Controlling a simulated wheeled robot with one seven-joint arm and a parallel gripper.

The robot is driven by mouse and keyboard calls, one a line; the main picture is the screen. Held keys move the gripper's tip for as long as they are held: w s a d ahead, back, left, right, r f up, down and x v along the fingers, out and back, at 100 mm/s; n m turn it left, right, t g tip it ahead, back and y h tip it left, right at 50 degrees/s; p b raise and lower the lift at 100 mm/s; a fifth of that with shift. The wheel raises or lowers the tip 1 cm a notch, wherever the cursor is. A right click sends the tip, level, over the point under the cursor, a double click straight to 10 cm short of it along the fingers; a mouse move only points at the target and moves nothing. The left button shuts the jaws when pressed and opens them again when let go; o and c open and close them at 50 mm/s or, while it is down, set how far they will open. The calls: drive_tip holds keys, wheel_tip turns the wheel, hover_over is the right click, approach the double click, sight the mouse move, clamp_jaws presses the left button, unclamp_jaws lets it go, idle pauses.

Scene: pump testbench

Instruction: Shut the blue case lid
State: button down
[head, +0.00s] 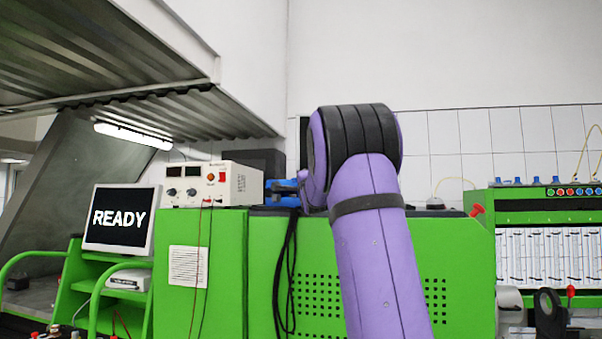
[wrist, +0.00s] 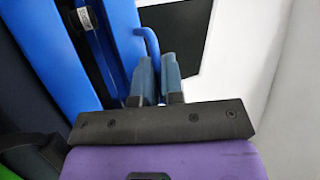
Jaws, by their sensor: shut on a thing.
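The blue case (head: 279,188) shows in the head view as a small blue patch on the green cabinet, left of my purple arm; the arm hides most of it. In the wrist view, blue case panels (wrist: 125,42) fill the left side, with a dark strip and a white label between them. Which panel is the lid I cannot tell. A thin bent blue handle (wrist: 151,42) sticks out beside the right panel. My gripper (wrist: 158,62) is shut on this handle, its two grey-blue fingers around it. The fingers are hidden in the head view.
A white power supply (head: 222,184) with hanging leads stands left of the case on the green cabinet (head: 265,265). A monitor (head: 120,219) reading READY is farther left. Black cables (head: 285,275) hang down the cabinet front. A green test bench (head: 548,210) stands at right.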

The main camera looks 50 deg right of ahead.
drive_tip(key=shift+f, duration=0.7)
drive_tip(key=c, duration=1.3)
unclamp_jaws()
drive_tip(key=shift+s, duration=0.1)
drive_tip(key=shift+a, duration=0.1)
drive_tip(key=v, duration=1)
drive_tip(key=shift+s+a+f, duration=0.15)
drive_tip(key=shift+s+f, duration=0.1)
